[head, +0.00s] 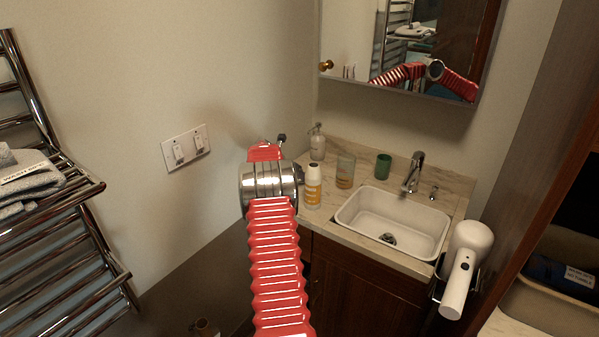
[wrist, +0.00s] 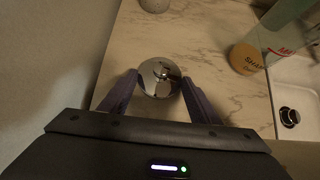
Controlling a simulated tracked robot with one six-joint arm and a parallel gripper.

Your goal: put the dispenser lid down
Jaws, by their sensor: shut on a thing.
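The dispenser lid shows in the wrist view as a round, shiny chrome piece (wrist: 160,77) between the two dark purple fingers of my gripper (wrist: 160,84). The fingers are shut on its sides. The pale counter lies beneath it; I cannot tell whether the lid touches the counter. In the head view my red arm and its metal joint hide the lid and most of the gripper. A dispenser-like bottle (head: 317,143) stands at the back left corner of the counter.
A labelled bottle (wrist: 246,59) is right of my gripper. The wall is close on the left.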

